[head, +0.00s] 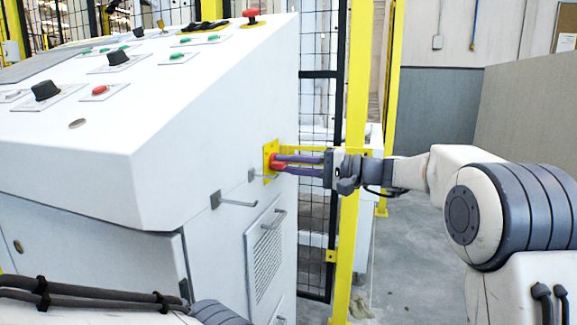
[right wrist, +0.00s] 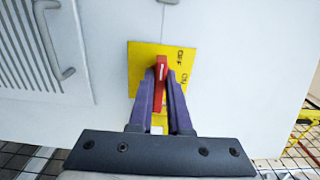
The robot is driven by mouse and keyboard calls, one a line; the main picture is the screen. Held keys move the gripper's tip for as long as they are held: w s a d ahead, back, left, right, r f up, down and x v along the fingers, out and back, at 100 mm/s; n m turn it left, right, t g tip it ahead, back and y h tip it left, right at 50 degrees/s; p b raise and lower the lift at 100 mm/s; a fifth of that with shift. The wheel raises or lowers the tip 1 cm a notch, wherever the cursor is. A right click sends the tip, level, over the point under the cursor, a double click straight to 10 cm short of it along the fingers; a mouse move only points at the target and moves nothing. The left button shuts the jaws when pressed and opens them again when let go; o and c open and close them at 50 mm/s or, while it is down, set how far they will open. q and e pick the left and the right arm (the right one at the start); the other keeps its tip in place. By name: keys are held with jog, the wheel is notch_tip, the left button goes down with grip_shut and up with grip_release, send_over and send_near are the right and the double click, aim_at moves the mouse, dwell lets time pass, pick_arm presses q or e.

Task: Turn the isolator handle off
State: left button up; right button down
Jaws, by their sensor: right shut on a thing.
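The red isolator handle (head: 275,162) sits on a yellow plate (head: 266,179) on the side wall of the white control cabinet (head: 215,135). My right gripper (head: 283,163) reaches in from the right, with its purple fingers shut on the handle. In the right wrist view the handle (right wrist: 161,72) stands between the fingertips of the gripper (right wrist: 161,85), its long side running up and down the picture. The yellow plate (right wrist: 138,62) has OFF and ON lettering to the right of the handle, turned sideways. The fingers hide part of the handle. My left gripper is out of view.
The cabinet's sloping top carries black knobs (head: 118,58), red and green buttons and a red emergency button (head: 251,14). A vented panel (head: 265,255) with a handle lies below the isolator. A yellow post (head: 355,120) and mesh fence stand behind my right gripper.

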jog(key=c, duration=0.9)
grip_release()
jog(key=shift+d+f, duration=0.1)
jog(key=shift+d, duration=0.05)
jog(key=shift+o, duration=0.2)
jog(key=p+v, duration=0.2)
jog(key=v, duration=0.8)
jog(key=shift+d, duration=0.2)
jog(key=shift+s, duration=0.1)
